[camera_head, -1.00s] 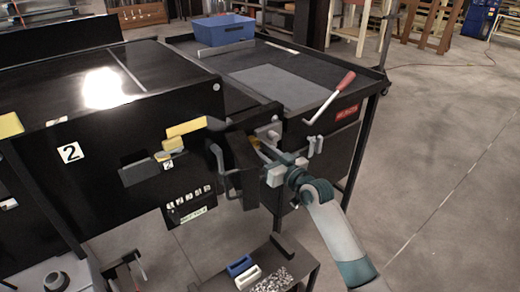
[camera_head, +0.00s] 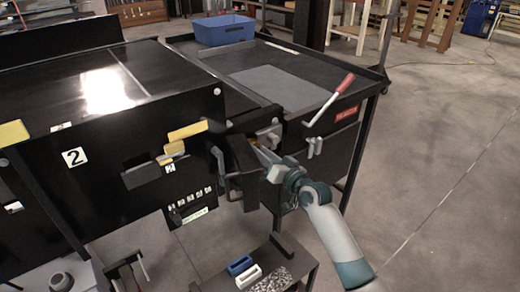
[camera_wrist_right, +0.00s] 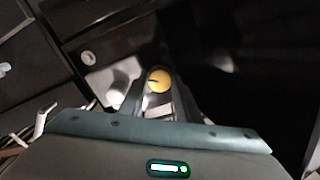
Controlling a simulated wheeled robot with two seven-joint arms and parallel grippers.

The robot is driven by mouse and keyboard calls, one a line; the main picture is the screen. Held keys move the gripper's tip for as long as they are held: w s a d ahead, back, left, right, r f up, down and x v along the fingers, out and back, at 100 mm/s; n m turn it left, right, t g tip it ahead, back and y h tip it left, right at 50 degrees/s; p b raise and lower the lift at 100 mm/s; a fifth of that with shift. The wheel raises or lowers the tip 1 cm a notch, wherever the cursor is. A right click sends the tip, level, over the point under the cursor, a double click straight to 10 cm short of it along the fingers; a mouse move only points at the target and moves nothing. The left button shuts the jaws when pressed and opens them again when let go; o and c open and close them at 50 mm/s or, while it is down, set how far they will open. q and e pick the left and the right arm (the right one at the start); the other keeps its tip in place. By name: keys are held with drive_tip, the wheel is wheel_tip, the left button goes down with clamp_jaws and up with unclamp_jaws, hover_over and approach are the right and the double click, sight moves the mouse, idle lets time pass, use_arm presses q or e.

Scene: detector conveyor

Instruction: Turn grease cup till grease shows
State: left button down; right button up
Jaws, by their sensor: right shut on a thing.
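The grease cup (camera_wrist_right: 158,80) shows in the right wrist view as a round yellow cap with a dark mark toward its left side. It sits between the two fingers of my right gripper (camera_wrist_right: 158,88), which is shut on it. In the head view my right gripper (camera_head: 266,157) reaches in from the lower right to the dark housing at the end of the black machine. A small bit of yellow shows at its fingertips there, but the cup is mostly hidden. I cannot make out any grease. My left gripper is not in view.
A blue bin (camera_head: 224,30) stands on the back table. A low shelf (camera_head: 282,255) holds a blue and a white block. The floor at right is clear.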

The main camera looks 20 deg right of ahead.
drive_tip(key=shift+r+m+p, duration=0.1)
drive_tip(key=shift+m+p, duration=0.7)
drive_tip(key=shift+m, duration=1.4)
drive_tip(key=o, duration=1)
drive_tip(key=shift+o, duration=0.2)
drive_tip(key=shift+s, duration=0.15)
drive_tip(key=b+v, duration=0.5)
drive_tip(key=v, duration=1.2)
drive_tip(key=shift+d, duration=0.1)
